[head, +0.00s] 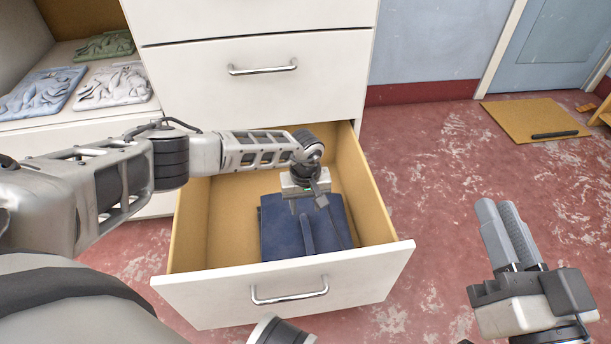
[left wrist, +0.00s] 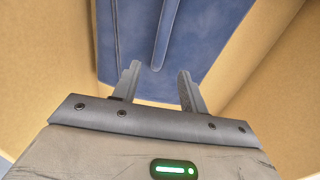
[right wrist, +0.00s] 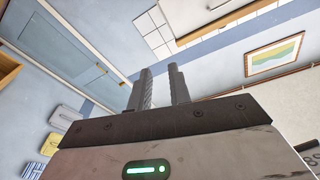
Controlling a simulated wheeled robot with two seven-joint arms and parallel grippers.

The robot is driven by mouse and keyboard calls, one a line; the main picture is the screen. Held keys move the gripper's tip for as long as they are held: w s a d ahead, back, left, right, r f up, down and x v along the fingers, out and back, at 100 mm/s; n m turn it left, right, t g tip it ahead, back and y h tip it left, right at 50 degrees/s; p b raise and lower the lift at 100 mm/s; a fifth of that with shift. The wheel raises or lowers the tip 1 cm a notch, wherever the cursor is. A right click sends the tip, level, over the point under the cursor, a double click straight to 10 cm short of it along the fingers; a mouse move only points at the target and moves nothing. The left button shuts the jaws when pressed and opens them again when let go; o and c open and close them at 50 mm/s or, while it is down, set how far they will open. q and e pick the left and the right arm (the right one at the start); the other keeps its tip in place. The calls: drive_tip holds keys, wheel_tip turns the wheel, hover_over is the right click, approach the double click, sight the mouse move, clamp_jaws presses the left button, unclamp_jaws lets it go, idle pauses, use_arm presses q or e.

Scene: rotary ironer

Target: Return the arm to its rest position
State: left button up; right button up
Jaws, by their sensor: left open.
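My left arm reaches into an open drawer (head: 285,297) from the left. My left gripper (head: 309,207) points down over a dark blue folded item (head: 275,225) lying in the drawer. In the left wrist view my left gripper (left wrist: 159,74) is open, its fingers apart, with the blue item (left wrist: 205,40) beyond them. A narrow strip runs along the item. I cannot tell whether the fingertips touch it. My right gripper (head: 500,205) is off to the right over the floor. In the right wrist view my right gripper (right wrist: 160,70) is empty, with a narrow gap between its fingers.
The drawer's wooden side walls (head: 374,200) stand close around my left gripper. A closed drawer (head: 255,90) is above. A tan mat (head: 530,115) lies on the red floor.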

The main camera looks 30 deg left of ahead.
use_arm(q)
wheel_tip(320, 180, up, 8)
drive_tip(key=p, duration=0.2)
drive_tip(key=shift+p, duration=0.3)
use_arm(e)
drive_tip(key=shift+s+a+f+m+g+h, duration=0.1)
drive_tip(key=shift+s+f+m+g+h, duration=0.3)
drive_tip(key=shift+f+g, duration=0.45)
drive_tip(key=shift+s+a+f+m+g+h, duration=0.15)
drive_tip(key=shift+s+f+m+g, duration=0.35)
drive_tip(key=shift+f, duration=0.5)
